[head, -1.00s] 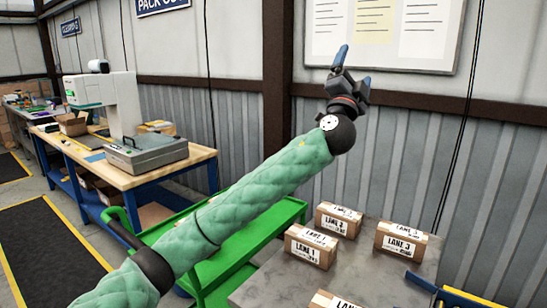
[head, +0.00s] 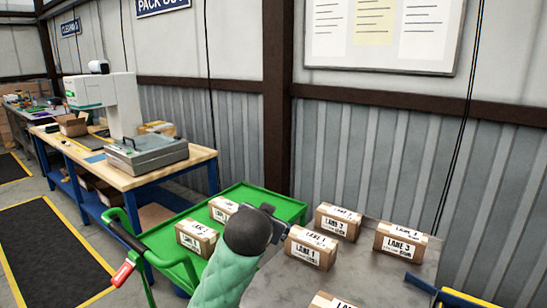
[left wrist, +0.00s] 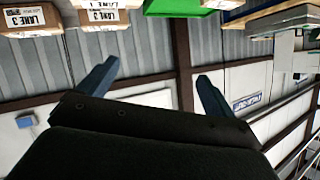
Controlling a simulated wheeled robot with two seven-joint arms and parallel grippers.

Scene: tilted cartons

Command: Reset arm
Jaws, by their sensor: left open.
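My left arm rises from the bottom in the head view, and its dark gripper (head: 275,222) is over the right part of the green cart, mostly hidden behind the wrist. In the left wrist view the two blue fingers of the left gripper (left wrist: 155,85) stand wide apart with nothing between them. My right gripper is not in view.
The green cart (head: 253,193) holds two cartons (head: 196,237) (head: 222,208). A grey table (head: 375,268) bears several lane cartons, such as LANE 1 (head: 310,247) and LANE 3 (head: 400,242). A wooden workbench (head: 190,160) stands left.

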